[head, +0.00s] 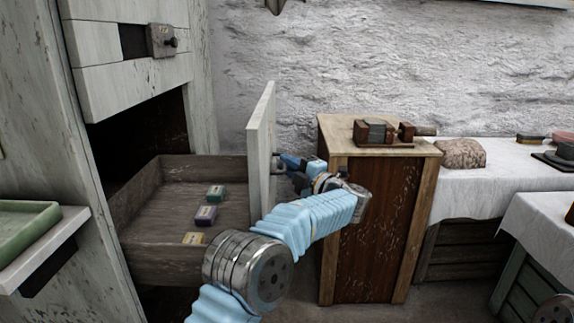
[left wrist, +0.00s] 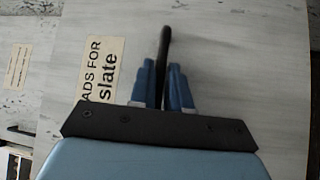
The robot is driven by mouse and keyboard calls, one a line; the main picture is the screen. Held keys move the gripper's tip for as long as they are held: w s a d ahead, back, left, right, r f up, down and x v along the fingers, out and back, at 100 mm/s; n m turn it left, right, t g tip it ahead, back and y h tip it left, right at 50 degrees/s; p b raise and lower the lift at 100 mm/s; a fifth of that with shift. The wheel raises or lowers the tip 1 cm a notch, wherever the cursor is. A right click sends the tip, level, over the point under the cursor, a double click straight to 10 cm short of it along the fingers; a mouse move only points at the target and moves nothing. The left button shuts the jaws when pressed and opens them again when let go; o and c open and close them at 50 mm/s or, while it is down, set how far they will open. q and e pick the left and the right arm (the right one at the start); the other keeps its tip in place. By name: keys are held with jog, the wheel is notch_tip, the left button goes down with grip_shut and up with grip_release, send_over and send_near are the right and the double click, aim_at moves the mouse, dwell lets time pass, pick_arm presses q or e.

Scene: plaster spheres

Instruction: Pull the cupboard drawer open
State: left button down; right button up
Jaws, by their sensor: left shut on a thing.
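The cupboard (head: 130,90) stands at the left in the head view. Its drawer (head: 150,245) is pulled well out, with its pale front panel (head: 262,140) facing right. My left gripper (head: 283,163) is at the outer side of the panel, shut on the drawer handle. In the left wrist view the dark handle (left wrist: 164,48) runs between the blue fingers (left wrist: 165,88), and a label (left wrist: 103,68) reading "slate" is beside it. My right gripper is in neither view.
A wooden cabinet (head: 370,220) carrying a brown device (head: 375,133) stands right of the drawer. Cloth-covered tables (head: 470,195) are farther right. A green tray (head: 22,232) sits on a ledge at the left. Some floor shows between the drawer and cabinet.

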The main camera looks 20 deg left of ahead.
pick_arm(q)
jog(key=shift+f, duration=0.1)
jog(key=c, duration=1.2)
grip_release()
jog(key=shift+o, duration=0.2)
jog(key=v, duration=1.4)
